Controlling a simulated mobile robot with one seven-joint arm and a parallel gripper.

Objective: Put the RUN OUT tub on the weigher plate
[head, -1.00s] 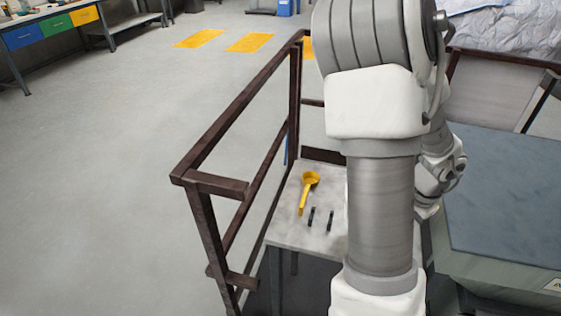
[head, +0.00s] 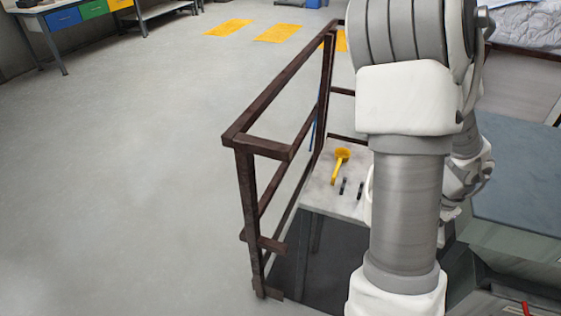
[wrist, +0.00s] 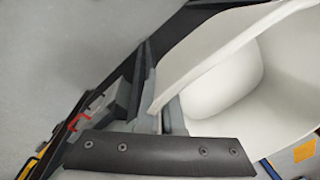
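A white tub (wrist: 275,75) fills the right of the wrist view, its open mouth facing the camera; no lettering on it is readable. My gripper (wrist: 160,108) has its grey fingers at the tub's near-left rim, and they appear shut on its wall. The contact is partly hidden by the rim and a dark strip with screws. In the head view my arm hides the gripper and most of the tub; a pale sliver, perhaps the tub, shows beside the arm. I cannot make out the weigher plate for certain in either view.
A dark brown railing (head: 285,90) stands left of a pale table (head: 345,206) with a yellow scoop (head: 341,160) and two small dark items. A large blue-topped box (head: 525,180) is at the right. Open floor (head: 130,180) lies left, with workbenches behind.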

